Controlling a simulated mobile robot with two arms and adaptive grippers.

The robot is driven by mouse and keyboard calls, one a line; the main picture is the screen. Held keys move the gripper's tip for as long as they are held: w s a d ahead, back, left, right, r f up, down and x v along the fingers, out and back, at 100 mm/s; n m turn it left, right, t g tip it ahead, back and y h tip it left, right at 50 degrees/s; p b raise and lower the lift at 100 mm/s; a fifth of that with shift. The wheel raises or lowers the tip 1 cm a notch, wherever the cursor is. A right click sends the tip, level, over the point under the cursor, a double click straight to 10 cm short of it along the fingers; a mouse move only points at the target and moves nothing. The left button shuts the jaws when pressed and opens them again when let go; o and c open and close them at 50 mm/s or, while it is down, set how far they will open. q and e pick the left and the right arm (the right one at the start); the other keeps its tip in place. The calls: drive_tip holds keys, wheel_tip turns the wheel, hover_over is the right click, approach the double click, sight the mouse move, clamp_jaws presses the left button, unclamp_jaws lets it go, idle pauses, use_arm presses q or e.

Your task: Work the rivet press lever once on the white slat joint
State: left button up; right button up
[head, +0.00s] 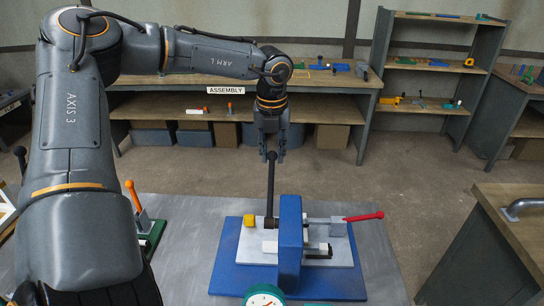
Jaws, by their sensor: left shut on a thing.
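The rivet press (290,235) has a blue upright on a blue base and stands on the grey table in the head view. Its black lever (270,190) points up, close to vertical, on the left of the upright. My left gripper (272,157) reaches down from above and is shut on the lever's top end, which shows between its fingers. Pale grey and white pieces (338,228) lie at the press, partly hidden by the blue upright; I cannot tell exactly which is the white slat joint. My right gripper is out of view.
A green dial gauge (264,298) is at the front. A green fixture with an orange handle (134,196) stands left. The grey table (378,262) is bare at right.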

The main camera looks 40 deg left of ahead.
use_arm(q)
drive_tip(key=shift+w+a+f, duration=0.15)
drive_tip(key=shift+w+f, duration=0.05)
drive_tip(key=shift+f, duration=0.15)
drive_tip(key=shift+r, duration=0.1)
drive_tip(key=shift+s+r, duration=0.1)
drive_tip(key=shift+r, duration=0.15)
drive_tip(key=shift+s+d+r, duration=0.75)
drive_tip(key=shift+s+r, duration=0.05)
drive_tip(key=shift+r, duration=0.2)
drive_tip(key=shift+s+d+r, duration=0.7)
drive_tip(key=shift+s+r, duration=0.1)
drive_tip(key=shift+r, duration=0.2)
